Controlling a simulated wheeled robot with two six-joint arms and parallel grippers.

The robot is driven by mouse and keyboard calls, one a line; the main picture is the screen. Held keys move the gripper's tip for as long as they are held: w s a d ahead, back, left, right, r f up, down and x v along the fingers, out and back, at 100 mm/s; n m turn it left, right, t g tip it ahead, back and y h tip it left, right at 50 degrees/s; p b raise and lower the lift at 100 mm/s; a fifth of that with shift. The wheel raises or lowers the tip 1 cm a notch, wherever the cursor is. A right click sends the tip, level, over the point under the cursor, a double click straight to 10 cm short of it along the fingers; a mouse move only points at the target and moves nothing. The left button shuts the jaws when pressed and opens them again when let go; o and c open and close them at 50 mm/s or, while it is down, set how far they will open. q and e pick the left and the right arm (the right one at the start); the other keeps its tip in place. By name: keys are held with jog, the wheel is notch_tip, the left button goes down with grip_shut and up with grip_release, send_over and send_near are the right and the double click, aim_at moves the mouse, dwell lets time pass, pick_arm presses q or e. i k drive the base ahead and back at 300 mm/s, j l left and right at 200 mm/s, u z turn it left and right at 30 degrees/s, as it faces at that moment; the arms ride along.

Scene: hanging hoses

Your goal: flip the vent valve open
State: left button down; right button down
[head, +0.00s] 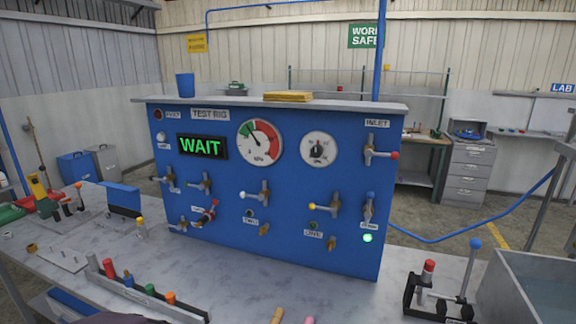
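The blue test rig panel (285,225) stands on the workbench and carries several small lever valves. The inlet valve (376,153) at the upper right has a red-tipped lever. A yellow-tipped valve (325,207), a blue-tipped valve (368,205), a white-tipped valve (257,195) and a red-handled valve (207,213) are lower down. A green-tipped valve (200,183) and another valve (165,179) are at the left. The small labels are too blurred to tell which one is the vent valve. Neither gripper is in view.
The display (202,146) reads WAIT, beside two gauges (260,143) (318,149). A green lamp (367,238) is lit at the lower right. A rack with coloured pieces (150,298), a black stand (437,300) and a water tank (530,270) occupy the bench front.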

aim_at(164, 180)
jog(key=i+j, duration=0.1)
jog(key=j, duration=0.45)
jog(key=i+j, duration=0.1)
jog(key=j, duration=0.45)
jog(key=i+j, duration=0.1)
jog(key=j, duration=0.5)
jog(key=i+j, duration=0.1)
jog(key=j, duration=0.45)
jog(key=i+j, duration=0.1)
jog(key=j, duration=0.45)
jog(key=i+j, duration=0.1)
jog(key=j, duration=0.45)
